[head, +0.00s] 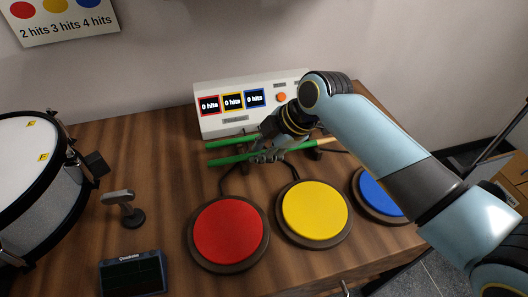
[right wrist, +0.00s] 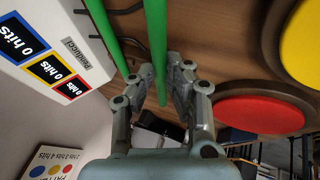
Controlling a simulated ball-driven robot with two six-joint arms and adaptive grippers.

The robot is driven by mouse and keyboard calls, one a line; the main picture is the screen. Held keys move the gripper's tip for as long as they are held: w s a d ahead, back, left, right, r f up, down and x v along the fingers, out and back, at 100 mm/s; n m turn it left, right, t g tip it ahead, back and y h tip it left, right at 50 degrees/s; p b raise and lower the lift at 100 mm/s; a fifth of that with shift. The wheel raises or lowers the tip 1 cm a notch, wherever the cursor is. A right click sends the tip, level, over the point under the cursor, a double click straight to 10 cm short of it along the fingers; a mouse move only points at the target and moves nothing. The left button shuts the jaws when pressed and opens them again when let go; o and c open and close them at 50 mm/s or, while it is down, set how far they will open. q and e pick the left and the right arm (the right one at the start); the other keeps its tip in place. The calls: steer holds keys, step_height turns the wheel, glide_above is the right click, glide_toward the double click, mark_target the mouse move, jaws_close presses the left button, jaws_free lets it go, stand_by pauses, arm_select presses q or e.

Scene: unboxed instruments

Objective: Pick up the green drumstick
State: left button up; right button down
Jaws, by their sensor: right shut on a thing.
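Two green drumsticks lie side by side in front of the white counter box in the head view. The nearer drumstick (head: 232,159) runs through my right gripper (head: 268,155) and shows a tan end on the right. The farther drumstick (head: 228,143) is beside it, partly hidden by my gripper. In the right wrist view, my right gripper (right wrist: 157,92) has its fingers on both sides of the nearer drumstick (right wrist: 156,38), shut on it. The other drumstick (right wrist: 105,32) passes outside the fingers. I cannot tell whether the held stick is clear of its support. My left gripper is not in view.
The counter box (head: 210,123) stands behind the sticks. Red (head: 228,231), yellow (head: 314,211) and blue (head: 378,196) pads sit in front. A drum (head: 30,150), a microphone stand (head: 122,206) and a dark screen device (head: 132,272) are at left. Bare table (head: 150,150) lies between.

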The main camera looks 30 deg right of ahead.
steer(key=r, duration=0.3)
steer(key=shift+s+d+r+p, duration=0.1)
steer(key=shift+s+d+p, duration=0.15)
steer(key=shift+p, duration=0.05)
steer(key=s+d+r+p, duration=0.1)
steer(key=s+d+r, duration=0.5)
steer(key=s, duration=0.3)
steer(key=shift+d+r, duration=0.2)
steer(key=c, duration=2)
jaws_free()
jaws_close()
steer(key=shift+f+y, duration=0.1)
steer(key=shift+y, duration=0.2)
